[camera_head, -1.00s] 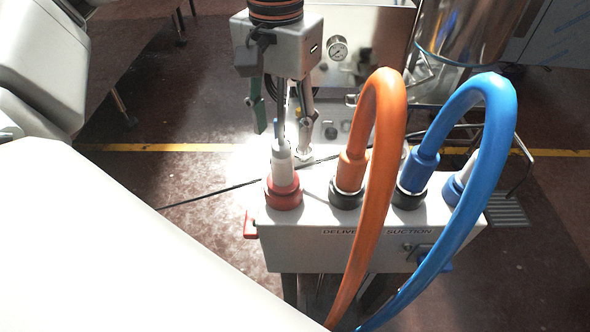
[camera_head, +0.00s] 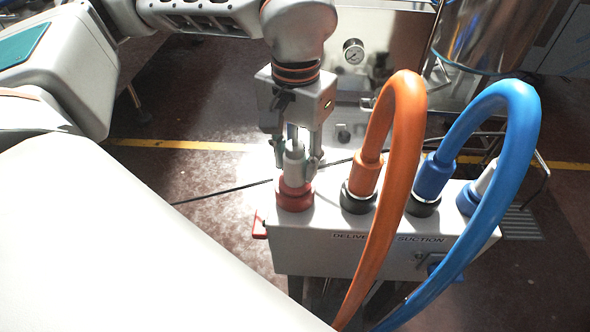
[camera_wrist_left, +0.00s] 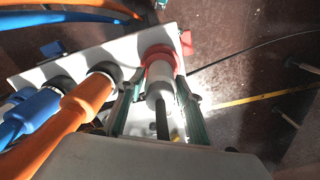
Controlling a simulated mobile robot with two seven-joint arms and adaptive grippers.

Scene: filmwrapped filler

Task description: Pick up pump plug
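The pump plug (camera_head: 294,172) is a pale grey plug standing upright in a red-collared socket at the left end of the pump box. My left gripper (camera_head: 297,160) is above it, pointing down, with one finger on each side of the plug. In the left wrist view the plug (camera_wrist_left: 159,88) lies between the two green-padded fingers (camera_wrist_left: 158,98). The fingers look open, with narrow gaps beside the plug. A dark cable or stem runs from the plug's top towards the palm. My right gripper is not in view.
The pump box (camera_head: 330,255) has an orange hose (camera_head: 395,200) and a blue hose (camera_head: 525,170) arching up just right of the plug. A metal cabinet with a gauge (camera_head: 353,51) and a steel tank (camera_head: 490,35) stand behind. A black cable (camera_head: 225,190) crosses the floor.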

